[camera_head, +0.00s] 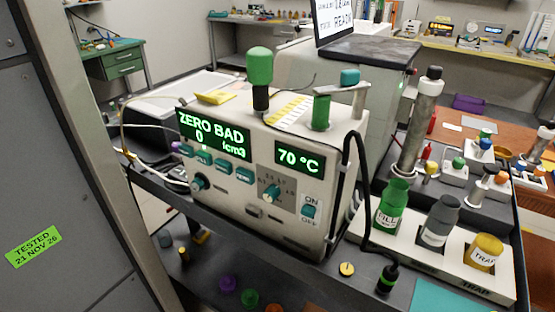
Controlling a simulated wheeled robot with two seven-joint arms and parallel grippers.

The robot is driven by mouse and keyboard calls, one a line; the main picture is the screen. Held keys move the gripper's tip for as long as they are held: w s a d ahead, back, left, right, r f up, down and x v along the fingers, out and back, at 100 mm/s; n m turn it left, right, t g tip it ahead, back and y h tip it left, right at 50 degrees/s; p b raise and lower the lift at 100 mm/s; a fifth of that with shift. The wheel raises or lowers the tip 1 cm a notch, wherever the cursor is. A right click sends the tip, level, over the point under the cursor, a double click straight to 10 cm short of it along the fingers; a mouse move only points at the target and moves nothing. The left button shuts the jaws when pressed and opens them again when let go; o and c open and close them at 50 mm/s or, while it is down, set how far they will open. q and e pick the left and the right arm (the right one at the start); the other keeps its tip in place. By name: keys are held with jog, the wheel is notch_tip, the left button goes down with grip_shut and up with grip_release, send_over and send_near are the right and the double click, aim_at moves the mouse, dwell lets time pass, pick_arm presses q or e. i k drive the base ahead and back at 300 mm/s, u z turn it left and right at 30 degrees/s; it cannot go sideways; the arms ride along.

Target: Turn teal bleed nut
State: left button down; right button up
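A beige instrument (258,205) stands on a dark bench in the middle of the view. A teal cap-like piece (350,77) sits on a grey metal arm at its top right, above a green cylinder (321,112); it looks like the bleed nut, but I cannot be sure. Other teal parts are on the front: a dial (271,193), a smaller knob (199,183), a row of buttons (223,168) and an ON/OFF switch (311,211). The displays read "ZERO BAD 0 (cm3)" and "70 °C". Neither of my grippers shows.
A green-topped knob (260,66) rises from the instrument's top. On the right, a white rack (451,270) holds green, grey and yellow bottles, with a tall metal cylinder (417,130) behind. A black cable runs down the right side. A grey panel (60,150) fills the left.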

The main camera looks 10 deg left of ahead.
aim_at(197, 185)
jog(key=z, duration=1.5)
jog(key=k, duration=1.4)
jog(key=u, duration=2.45)
jog(key=i, duration=0.5)
jog(key=z, duration=0.05)
